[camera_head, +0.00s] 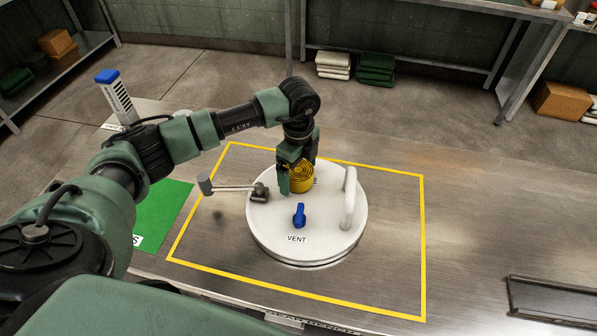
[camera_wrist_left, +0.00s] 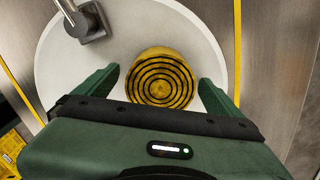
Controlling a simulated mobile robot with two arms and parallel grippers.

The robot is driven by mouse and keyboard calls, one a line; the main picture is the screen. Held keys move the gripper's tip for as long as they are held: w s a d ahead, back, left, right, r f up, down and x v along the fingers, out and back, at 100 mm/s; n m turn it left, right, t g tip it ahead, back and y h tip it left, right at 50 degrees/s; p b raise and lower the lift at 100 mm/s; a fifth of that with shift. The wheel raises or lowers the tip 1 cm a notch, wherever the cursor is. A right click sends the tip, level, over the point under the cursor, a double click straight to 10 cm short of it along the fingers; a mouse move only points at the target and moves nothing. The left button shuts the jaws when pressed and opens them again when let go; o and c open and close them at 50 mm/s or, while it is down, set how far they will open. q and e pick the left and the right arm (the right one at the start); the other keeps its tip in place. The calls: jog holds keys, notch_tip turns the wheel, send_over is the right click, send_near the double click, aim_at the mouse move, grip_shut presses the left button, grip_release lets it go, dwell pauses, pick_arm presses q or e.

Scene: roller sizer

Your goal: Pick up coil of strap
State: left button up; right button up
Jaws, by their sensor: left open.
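The coil of strap (camera_head: 301,179) is a yellow roll with dark rings on its top. It sits on the white round lid (camera_head: 335,247), towards the lid's far side. In the left wrist view the coil (camera_wrist_left: 160,79) lies between the two green fingers of my left gripper (camera_wrist_left: 157,88), with visible room at each side. My left gripper (camera_head: 291,180) is open and comes down from above at the coil. In the head view it hides part of the coil's left side. My right gripper is not in view.
The lid carries a white handle (camera_head: 349,198), a blue vent knob (camera_head: 299,215) and a grey lever clamp (camera_head: 232,188). A yellow line frames this bench area. A green mat (camera_head: 163,213) lies left, a dark tray (camera_head: 553,302) lower right. The bench between lid and tray is clear.

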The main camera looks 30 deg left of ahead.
pick_arm(q)
jog(key=shift+f, duration=0.15)
jog(key=shift+c, duration=0.4)
jog(key=c, duration=1.5)
jog(key=shift+o, duration=0.2)
